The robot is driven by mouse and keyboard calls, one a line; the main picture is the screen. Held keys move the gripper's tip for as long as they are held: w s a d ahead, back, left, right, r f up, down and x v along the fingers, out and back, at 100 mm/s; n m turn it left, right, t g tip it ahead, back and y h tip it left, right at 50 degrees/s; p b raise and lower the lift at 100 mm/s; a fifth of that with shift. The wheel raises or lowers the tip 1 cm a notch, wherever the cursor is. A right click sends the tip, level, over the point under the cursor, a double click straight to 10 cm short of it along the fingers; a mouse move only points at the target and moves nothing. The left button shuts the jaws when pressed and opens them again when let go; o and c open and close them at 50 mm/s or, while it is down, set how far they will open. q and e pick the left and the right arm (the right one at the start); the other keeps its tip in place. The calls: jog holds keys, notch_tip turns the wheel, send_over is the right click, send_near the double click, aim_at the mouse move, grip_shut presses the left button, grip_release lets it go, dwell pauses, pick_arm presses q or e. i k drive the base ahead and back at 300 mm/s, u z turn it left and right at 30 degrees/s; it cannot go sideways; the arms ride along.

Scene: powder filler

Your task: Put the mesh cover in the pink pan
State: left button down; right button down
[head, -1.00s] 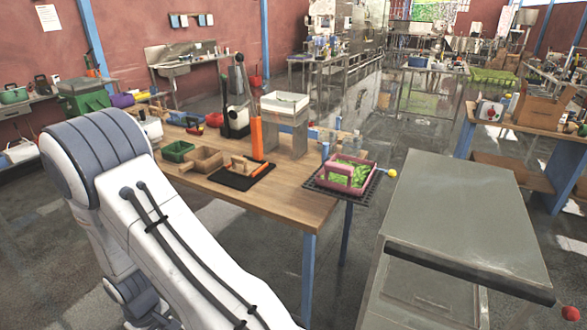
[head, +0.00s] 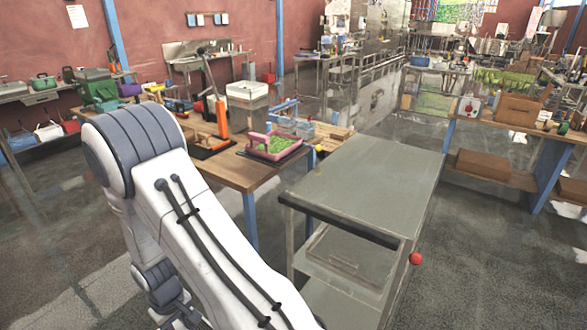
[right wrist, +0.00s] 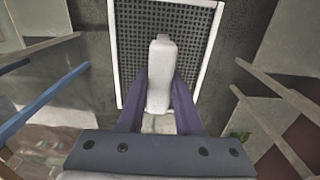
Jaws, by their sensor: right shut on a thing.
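In the right wrist view my right gripper (right wrist: 159,88) is shut on the white handle of the mesh cover (right wrist: 135,42). The cover is a dark grid in a pale rectangular frame, and its near part is hidden behind the handle and fingers. In the head view a pink pan-like container (head: 262,139) with green contents and a raised pink handle sits at the right end of the wooden table. It is well apart from my gripper. My right gripper and the cover do not show in the head view. My left gripper is in neither view.
Open floor (head: 490,270) lies at the right.

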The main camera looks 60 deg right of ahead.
aim_at(274, 148)
jog(key=k, duration=0.15)
jog(key=z, duration=0.85)
